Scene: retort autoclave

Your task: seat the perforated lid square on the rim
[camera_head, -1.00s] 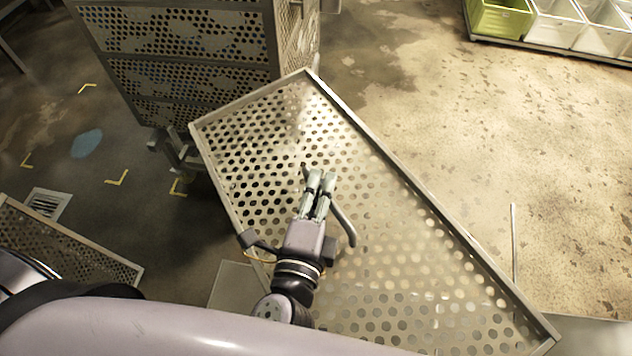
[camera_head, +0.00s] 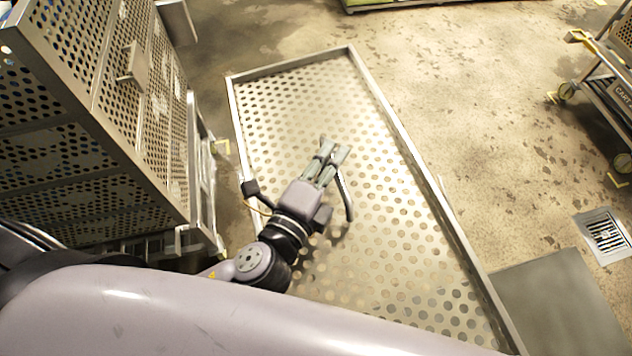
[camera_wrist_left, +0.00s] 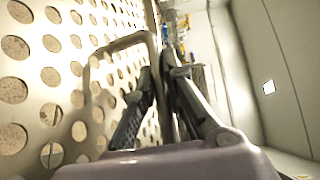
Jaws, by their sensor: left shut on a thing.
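The perforated lid (camera_head: 390,215) is a large rectangular metal sheet full of round holes, with a raised edge. It fills the middle of the head view, held above the floor. My left gripper (camera_head: 334,158) is shut on the bar handle (camera_head: 345,197) at the lid's middle. In the left wrist view the lid (camera_wrist_left: 60,85) is on the left and the gripper's fingers (camera_wrist_left: 165,75) are at the handle. A perforated metal basket (camera_head: 85,120) stands at the left, apart from the lid. My right gripper is not in view.
A cart (camera_head: 612,85) with wheels stands at the right. A floor drain (camera_head: 605,233) and a grey plate (camera_head: 560,300) are at the lower right. A green crate edge shows at the top. The floor between lid and cart is clear.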

